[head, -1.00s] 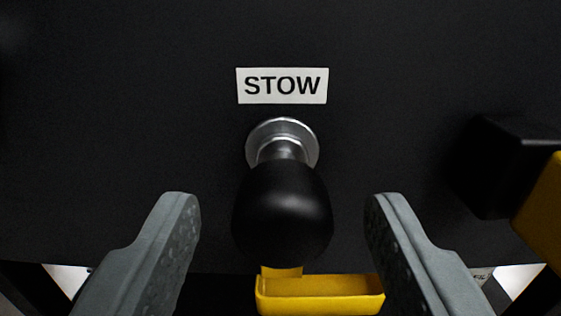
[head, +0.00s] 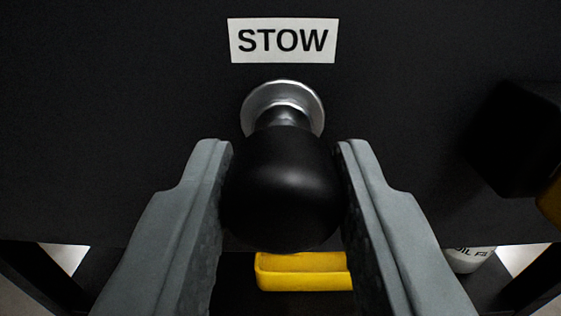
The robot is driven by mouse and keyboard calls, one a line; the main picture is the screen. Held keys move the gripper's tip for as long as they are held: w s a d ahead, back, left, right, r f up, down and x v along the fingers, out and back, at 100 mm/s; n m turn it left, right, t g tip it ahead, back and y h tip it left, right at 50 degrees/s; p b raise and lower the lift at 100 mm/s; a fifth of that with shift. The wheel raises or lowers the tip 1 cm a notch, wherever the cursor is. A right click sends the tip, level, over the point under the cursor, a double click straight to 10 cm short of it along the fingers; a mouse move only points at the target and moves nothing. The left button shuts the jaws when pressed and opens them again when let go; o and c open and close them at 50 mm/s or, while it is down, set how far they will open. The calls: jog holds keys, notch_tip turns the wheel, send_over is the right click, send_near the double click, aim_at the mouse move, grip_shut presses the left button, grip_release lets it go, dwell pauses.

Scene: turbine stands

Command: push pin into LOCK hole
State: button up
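The pin has a rounded black knob (head: 283,190) at its near end. Its neck goes into a round silver collar (head: 252,98) on a black panel, just below a white label reading STOW (head: 283,40). My gripper (head: 286,150) has one grey finger on each side of the knob. Both fingers appear to touch its sides, so it looks shut on the knob. The pin's far end is hidden in the collar. No LOCK label or LOCK hole is in view.
A black block (head: 515,140) with a yellow part stands out at the right. A yellow tray (head: 300,278) lies below the panel, behind the fingers. A white container (head: 470,258) with partly hidden lettering is at lower right. The panel left of the pin is clear.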

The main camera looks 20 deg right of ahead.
grip_shut()
jog(key=shift+s+a, duration=0.2)
jog(key=shift+s, duration=0.45)
jog(key=v, duration=0.7)
dwell(1.0)
jog(key=shift+r, duration=0.1)
notch_tip(320, 180, up, 17)
jog(key=s+n, duration=0.3)
jog(key=n, duration=0.1)
jog(key=shift+a+x, duration=0.2)
jog(key=shift+x, duration=0.95)
jog(key=shift+a+x, duration=0.2)
jog(key=shift+x, duration=1)
jog(key=shift+x, duration=1.75)
